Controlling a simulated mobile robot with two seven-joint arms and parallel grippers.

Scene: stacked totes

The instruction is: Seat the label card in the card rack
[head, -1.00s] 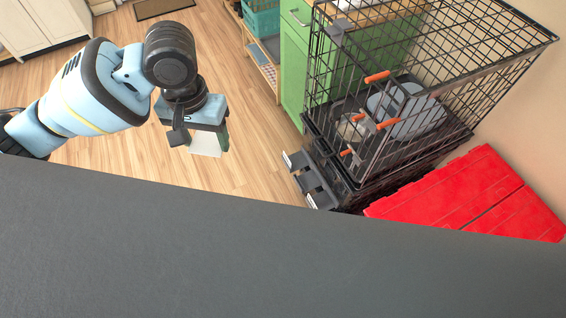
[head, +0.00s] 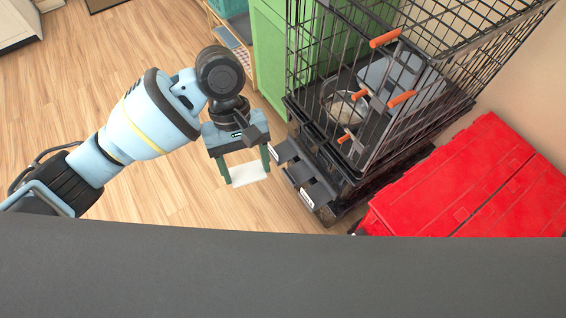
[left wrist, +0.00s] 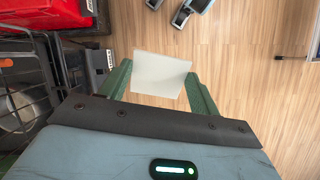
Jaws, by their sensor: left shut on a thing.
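The label card (head: 248,174) is a blank white sheet, held out between the green fingers of my left gripper (head: 244,168). The left gripper is shut on the card, which also shows in the left wrist view (left wrist: 160,74), spanning the two fingers. The card rack (head: 318,190) appears to be the dark grey piece with small white labels on the near side of the wire crate's base. It stands a little to the right of the card, apart from it. The rack also shows at the left of the left wrist view (left wrist: 98,60). My right gripper is out of view.
A black wire crate (head: 300,60) with orange handles holds a metal bowl (head: 343,107). A red lidded tote (head: 460,185) stands to its right and a green cabinet (head: 268,50) behind. Wooden floor lies open at left. A dark grey surface fills the bottom of the head view.

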